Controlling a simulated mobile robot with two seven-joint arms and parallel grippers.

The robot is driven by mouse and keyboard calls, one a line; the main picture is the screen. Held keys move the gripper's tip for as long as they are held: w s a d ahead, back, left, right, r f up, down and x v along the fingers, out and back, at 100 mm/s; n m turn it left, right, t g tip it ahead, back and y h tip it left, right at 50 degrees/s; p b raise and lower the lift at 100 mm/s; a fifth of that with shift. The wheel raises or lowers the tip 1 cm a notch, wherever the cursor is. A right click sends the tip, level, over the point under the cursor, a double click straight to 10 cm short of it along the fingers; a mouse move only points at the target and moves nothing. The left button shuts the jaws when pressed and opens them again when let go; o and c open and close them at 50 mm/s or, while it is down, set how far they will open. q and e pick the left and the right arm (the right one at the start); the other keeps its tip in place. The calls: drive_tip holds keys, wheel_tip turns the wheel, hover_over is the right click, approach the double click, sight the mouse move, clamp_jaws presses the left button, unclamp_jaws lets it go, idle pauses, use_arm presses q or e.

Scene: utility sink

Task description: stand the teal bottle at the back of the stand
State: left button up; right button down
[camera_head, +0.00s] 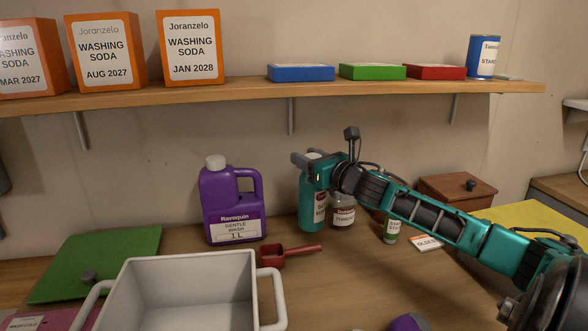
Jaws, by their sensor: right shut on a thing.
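The teal bottle (309,211) is upright at the back of the wooden worktop, with a white label turned partly to the right. My right gripper (310,164) reaches in from the right and is shut on the bottle's upper part, hiding much of its top. I cannot tell whether the bottle's base rests on the wood or hangs just above it. No separate stand can be made out. My left gripper is not in view.
A purple jug (230,205) stands left of the bottle, and a small jar (342,213) is close on its right. A red scoop (287,252) and a grey-white tub (190,290) lie in front. A shelf (250,93) with boxes runs above.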

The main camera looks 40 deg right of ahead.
sight(312, 193)
drive_tip(key=shift+w+a+f, duration=0.25)
drive_tip(key=shift+w+f, duration=0.6)
drive_tip(key=shift+w, duration=0.1)
drive_tip(key=shift+w+a+f, duration=0.25)
drive_tip(key=shift+w+f, duration=0.55)
drive_tip(key=shift+w, duration=0.15)
drive_tip(key=c, duration=0.6)
unclamp_jaws()
drive_tip(key=shift+o, duration=0.2)
drive_tip(key=shift+s, duration=0.1)
drive_tip(key=s+a, duration=0.1)
drive_tip(key=s, duration=1.1)
